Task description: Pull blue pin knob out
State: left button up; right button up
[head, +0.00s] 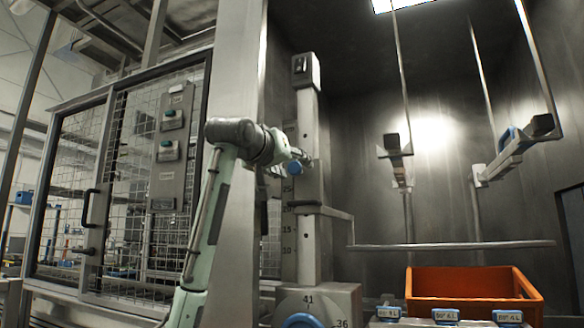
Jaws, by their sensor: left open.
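The blue pin knob (294,166) is a small round blue cap at the front of the grey upright column (308,220), above its number scale. My left gripper (305,157) reaches in from the left, its fingers open right by the knob. The fingers are small and partly overlapped here, so I cannot tell whether they touch the knob. My right gripper is out of view.
A horizontal bar (450,245) extends to the right of the column. An orange crate (462,283) stands at lower right, behind blue-labelled units (445,316). Angled nozzles (515,148) hang at right. A mesh door (120,195) stands left.

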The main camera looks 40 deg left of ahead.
pick_arm(q)
jog(key=v, duration=1.2)
jog(key=shift+f, duration=0.1)
